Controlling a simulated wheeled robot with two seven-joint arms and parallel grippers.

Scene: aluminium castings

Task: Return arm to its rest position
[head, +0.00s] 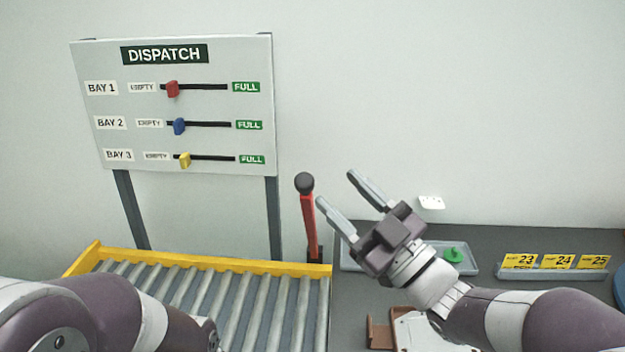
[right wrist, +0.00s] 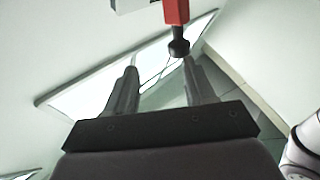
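My right gripper (head: 344,203) is raised above the dark bench, with its two fingers apart and nothing between them. The right wrist view also shows its fingers (right wrist: 157,92) spread and empty. A red lever with a black ball knob (head: 305,184) stands upright just left of the fingertips in the head view. In the right wrist view the lever's knob (right wrist: 179,47) appears beyond the fingers, apart from them. My left arm shows at the lower left of the head view, but its gripper is out of view.
A dispatch board (head: 190,140) with red, blue and yellow sliders stands behind the roller conveyor (head: 225,300). On the bench are a grey tray (head: 468,262) with a green piece (head: 454,254), a brown object (head: 379,333) and yellow number cards (head: 558,262). Space above the conveyor is free.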

